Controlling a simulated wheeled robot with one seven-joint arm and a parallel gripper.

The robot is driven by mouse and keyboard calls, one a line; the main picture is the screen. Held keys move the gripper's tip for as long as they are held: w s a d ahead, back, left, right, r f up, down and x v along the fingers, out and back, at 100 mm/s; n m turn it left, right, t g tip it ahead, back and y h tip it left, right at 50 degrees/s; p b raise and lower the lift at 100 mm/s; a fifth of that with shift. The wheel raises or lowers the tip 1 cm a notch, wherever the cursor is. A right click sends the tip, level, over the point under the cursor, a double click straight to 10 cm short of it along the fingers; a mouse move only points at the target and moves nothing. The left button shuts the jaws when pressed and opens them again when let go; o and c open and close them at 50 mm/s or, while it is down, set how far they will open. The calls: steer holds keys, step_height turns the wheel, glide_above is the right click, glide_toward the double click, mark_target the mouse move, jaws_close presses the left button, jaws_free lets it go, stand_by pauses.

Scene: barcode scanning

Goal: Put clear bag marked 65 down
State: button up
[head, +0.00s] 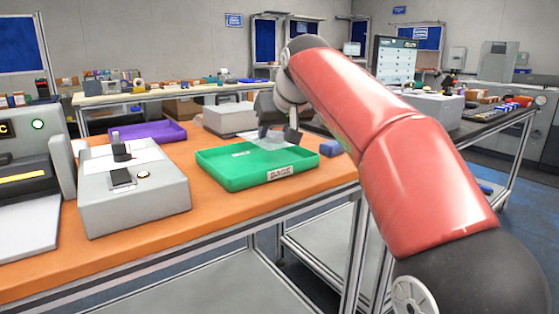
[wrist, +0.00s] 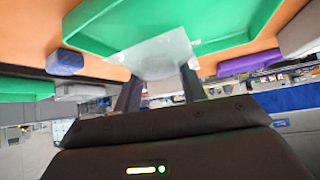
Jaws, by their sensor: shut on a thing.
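The clear bag (head: 265,142) is a flat, translucent sheet between the fingers of my gripper (head: 279,134). In the wrist view the bag (wrist: 158,55) spreads out from the two dark fingertips (wrist: 158,82) and overlaps the tray's edge. My gripper is shut on it. The green tray (head: 222,177), labelled BAGS, lies below and just in front of the gripper on the orange table; it also shows in the wrist view (wrist: 105,22). A small pale item (head: 241,154) lies in the tray. I cannot read the number 65 on the bag.
A blue block (head: 331,148) sits right of the tray, near the table's right edge. A purple tray (head: 155,132) and a grey box device (head: 133,190) stand to the left. A grey box (head: 229,118) is behind the green tray. Bare orange table (head: 215,210) lies in front.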

mark_target(279, 146)
steer(key=shift+w+f, duration=0.25)
steer(key=shift+f, duration=0.4)
step_height(279, 146, down, 4)
steer(key=b, duration=0.4)
steer(key=shift+r, duration=0.1)
steer(key=o, duration=1.1)
